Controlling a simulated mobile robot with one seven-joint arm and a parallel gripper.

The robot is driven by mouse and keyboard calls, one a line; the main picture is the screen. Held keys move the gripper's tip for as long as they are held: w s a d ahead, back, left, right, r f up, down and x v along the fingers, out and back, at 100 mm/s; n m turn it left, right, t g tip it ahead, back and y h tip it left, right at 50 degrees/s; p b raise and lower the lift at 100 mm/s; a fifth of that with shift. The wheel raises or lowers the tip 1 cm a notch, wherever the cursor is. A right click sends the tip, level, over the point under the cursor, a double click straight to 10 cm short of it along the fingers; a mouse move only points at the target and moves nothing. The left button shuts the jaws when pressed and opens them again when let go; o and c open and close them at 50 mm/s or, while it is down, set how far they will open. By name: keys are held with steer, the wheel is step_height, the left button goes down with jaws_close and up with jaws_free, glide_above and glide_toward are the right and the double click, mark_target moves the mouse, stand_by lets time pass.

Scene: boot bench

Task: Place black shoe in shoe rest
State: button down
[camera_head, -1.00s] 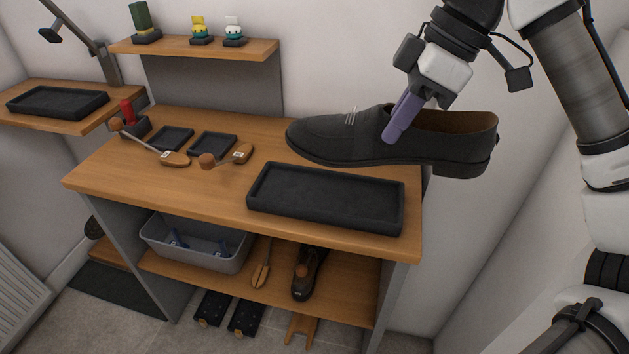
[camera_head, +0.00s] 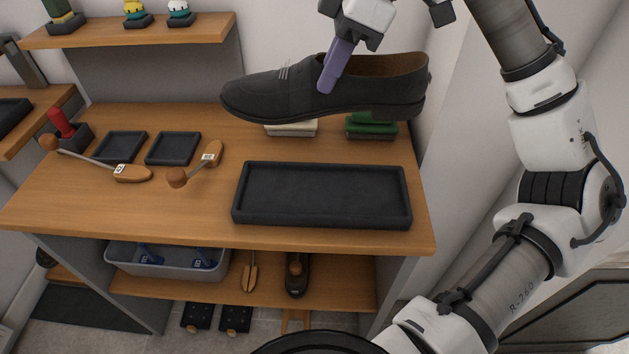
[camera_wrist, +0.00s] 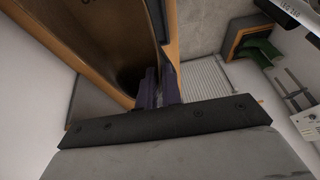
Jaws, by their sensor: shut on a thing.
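My gripper (camera_head: 328,88), with purple fingers, is shut on the shoe's near side wall, close to the opening. In the wrist view the fingers (camera_wrist: 158,88) pinch the edge of the shoe (camera_wrist: 125,45), whose brown inside shows. The shoe rest is most likely the large black tray (camera_head: 322,196) at the front right of the bench top; it is empty. The shoe is above and behind it, apart from it.
A cream block (camera_head: 291,129) and a green brush (camera_head: 371,127) stand behind, under the shoe.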

step_height(320, 180, down, 20)
steer(key=shift+r, duration=0.15)
stand_by(0.3)
steer(key=c, duration=1.9)
jaws_free()
steer(key=shift+c, duration=0.2)
steer(key=o, duration=0.4)
steer(key=v, duration=1.2)
steer(key=shift+d, duration=0.1)
